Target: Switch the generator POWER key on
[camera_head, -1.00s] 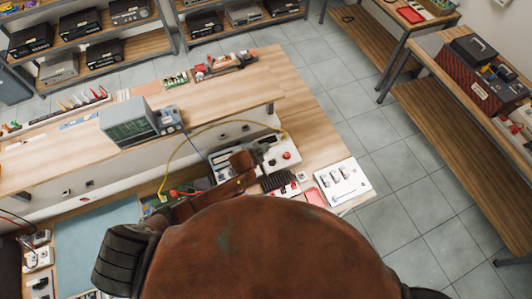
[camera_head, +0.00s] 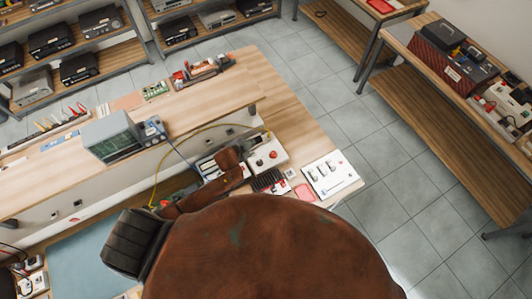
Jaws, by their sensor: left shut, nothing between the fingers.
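The left gripper (camera_head: 243,153) is at the end of my brown arm, low over the devices at the back of the bench. It is shut and empty. A white box with a red round control (camera_head: 266,154) stands just right of it. Another light-coloured device (camera_head: 208,167) is partly hidden behind the arm. I cannot tell for certain which device is the generator, and no POWER key can be made out at this size. Whether the gripper touches anything cannot be told. My right gripper is not in view.
A raised shelf (camera_head: 190,103) holds a grey oscilloscope (camera_head: 112,136). A yellow cable (camera_head: 170,165) loops behind the arm. Tiled floor lies clear to the right.

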